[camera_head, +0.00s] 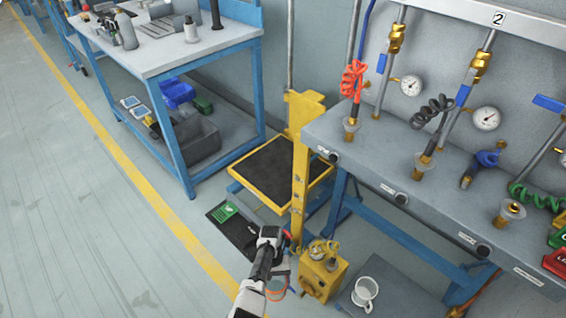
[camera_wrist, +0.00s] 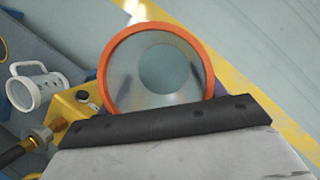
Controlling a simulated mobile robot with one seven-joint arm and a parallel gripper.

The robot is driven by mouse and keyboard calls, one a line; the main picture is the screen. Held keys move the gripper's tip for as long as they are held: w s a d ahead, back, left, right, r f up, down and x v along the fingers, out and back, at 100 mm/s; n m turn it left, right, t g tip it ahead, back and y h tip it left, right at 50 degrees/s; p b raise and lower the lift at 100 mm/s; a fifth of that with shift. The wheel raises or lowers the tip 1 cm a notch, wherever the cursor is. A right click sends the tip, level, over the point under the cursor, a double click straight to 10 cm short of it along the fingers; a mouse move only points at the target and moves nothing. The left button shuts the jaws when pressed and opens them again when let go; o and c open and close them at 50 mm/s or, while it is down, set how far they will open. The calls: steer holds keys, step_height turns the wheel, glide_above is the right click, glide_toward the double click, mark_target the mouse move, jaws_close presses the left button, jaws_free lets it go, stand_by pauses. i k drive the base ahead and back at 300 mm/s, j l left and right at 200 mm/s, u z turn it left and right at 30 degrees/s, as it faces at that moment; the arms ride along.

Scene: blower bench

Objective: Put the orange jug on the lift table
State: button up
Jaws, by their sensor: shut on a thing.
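The orange jug (camera_wrist: 112,88) shows in the wrist view as a round vessel with an orange rim and a grey inside, seen from above. My gripper (camera_wrist: 165,122) is shut on it at the near side of the rim; the fingertips' hold itself is partly hidden. In the head view a sliver of the jug's orange rim (camera_head: 276,296) shows below my gripper (camera_head: 281,264), at the bottom centre. The lift table (camera_head: 262,190) has a yellow frame and a dark top. It stands beyond my gripper, apart from the jug, and its visible top is bare.
A yellow post (camera_head: 300,180) rises at the lift table's near right corner. A yellow box with brass fittings (camera_head: 322,272) and a white mug (camera_head: 364,293) stand right of my gripper. A grey gauge bench (camera_head: 420,190) is at right, a blue workbench (camera_head: 170,60) at upper left.

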mark_target(272, 172)
steer(key=i+j+z, duration=0.25)
steer(key=j, duration=0.35)
steer(key=i+j+z, duration=0.1)
steer(key=i+j, duration=0.2)
steer(key=i+j+z, duration=0.1)
steer(key=j, duration=0.25)
steer(key=i+j+z, duration=0.15)
steer(key=j, duration=0.2)
